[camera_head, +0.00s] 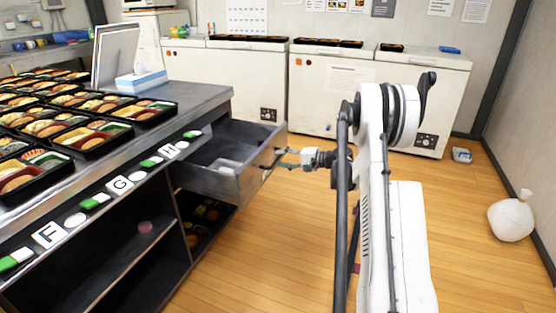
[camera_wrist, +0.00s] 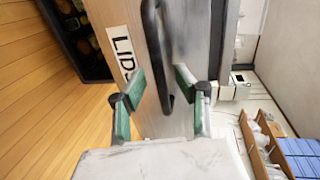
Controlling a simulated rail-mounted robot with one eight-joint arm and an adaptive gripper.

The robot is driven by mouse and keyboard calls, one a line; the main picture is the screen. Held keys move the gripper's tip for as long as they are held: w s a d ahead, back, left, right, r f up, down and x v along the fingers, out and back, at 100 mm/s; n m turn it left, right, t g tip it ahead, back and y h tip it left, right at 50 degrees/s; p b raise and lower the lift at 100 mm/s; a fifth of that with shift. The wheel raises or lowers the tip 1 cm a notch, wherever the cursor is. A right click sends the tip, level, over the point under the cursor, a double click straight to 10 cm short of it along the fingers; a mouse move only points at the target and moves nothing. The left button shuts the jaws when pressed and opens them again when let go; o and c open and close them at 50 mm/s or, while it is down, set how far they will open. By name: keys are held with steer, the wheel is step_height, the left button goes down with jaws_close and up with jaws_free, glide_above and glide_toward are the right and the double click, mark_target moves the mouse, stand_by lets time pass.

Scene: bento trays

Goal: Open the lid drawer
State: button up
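The lid drawer (camera_head: 250,172) stands pulled out from the steel counter in the head view, with a pale item (camera_head: 226,166) inside. My gripper (camera_head: 288,157) is at the drawer front in the head view. In the wrist view my gripper (camera_wrist: 159,86) is open, its green-padded fingers apart on either side of the handle's end. I see no clear contact with the handle.
Bento trays (camera_head: 95,140) cover the counter top (camera_head: 205,93). Open shelves (camera_head: 135,245) lie below it. White chest freezers (camera_head: 330,85) line the back wall. A white bag (camera_head: 511,218) sits on the floor at right. The wooden floor around my arm is mostly clear.

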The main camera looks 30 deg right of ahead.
steer(key=v, duration=1)
